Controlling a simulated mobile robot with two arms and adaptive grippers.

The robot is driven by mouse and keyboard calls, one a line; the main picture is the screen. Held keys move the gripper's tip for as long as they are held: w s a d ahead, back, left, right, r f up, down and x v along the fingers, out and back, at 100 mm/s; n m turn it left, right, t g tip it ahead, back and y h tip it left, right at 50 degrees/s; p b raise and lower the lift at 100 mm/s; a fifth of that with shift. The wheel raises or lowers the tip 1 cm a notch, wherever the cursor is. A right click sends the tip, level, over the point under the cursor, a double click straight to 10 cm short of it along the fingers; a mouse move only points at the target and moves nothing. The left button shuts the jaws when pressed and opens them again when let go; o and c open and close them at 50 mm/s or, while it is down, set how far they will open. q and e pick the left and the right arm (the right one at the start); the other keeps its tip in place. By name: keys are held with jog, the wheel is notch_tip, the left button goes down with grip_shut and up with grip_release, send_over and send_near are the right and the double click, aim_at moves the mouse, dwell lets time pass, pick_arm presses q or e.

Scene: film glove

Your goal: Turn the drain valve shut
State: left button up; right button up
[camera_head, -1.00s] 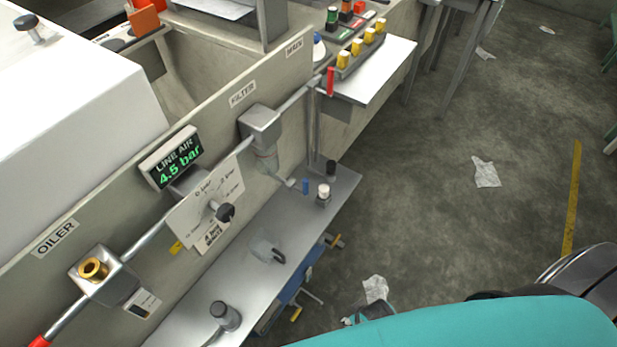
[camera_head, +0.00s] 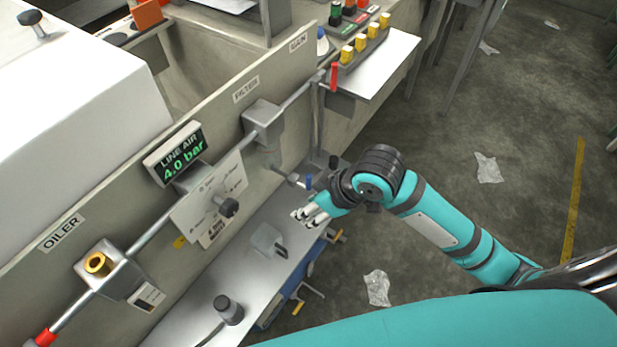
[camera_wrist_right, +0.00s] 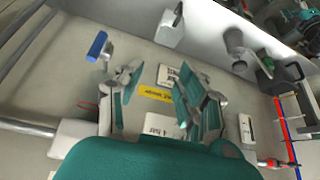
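The drain valve has a small blue lever (camera_head: 308,183) on the fitting below the filter (camera_head: 263,121). In the right wrist view the blue lever (camera_wrist_right: 97,46) stands left of the fingers, apart from them. My right gripper (camera_head: 304,213) is over the shelf, just in front of and below the lever in the head view. Its fingers (camera_wrist_right: 157,82) are spread with nothing between them; the panel and a yellow label show behind. The line air display (camera_head: 181,153) reads 4.0 bar. My left gripper is not in view.
A metal shelf (camera_head: 185,310) runs below the panel, holding a clear bowl (camera_head: 264,240) and a dark-topped cylinder (camera_head: 228,309). A regulator dial with black knob (camera_head: 229,207), an oiler block (camera_head: 104,268) and a red lever (camera_head: 334,76) sit along the pipe. The floor right is mostly open.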

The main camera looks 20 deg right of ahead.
jog(key=w+d+r+n, duration=0.1)
jog(key=w+d+r, duration=0.2)
jog(key=w+r, duration=0.1)
jog(key=g+h, duration=0.1)
send_near(308, 188)
jog(key=x, duration=0.4)
jog(key=w+x, duration=0.1)
jog(key=x, duration=0.2)
jog(key=shift+w+a+f, duration=0.15)
jog(key=shift+w+a, duration=0.1)
jog(key=shift+a, duration=0.05)
grip_shut()
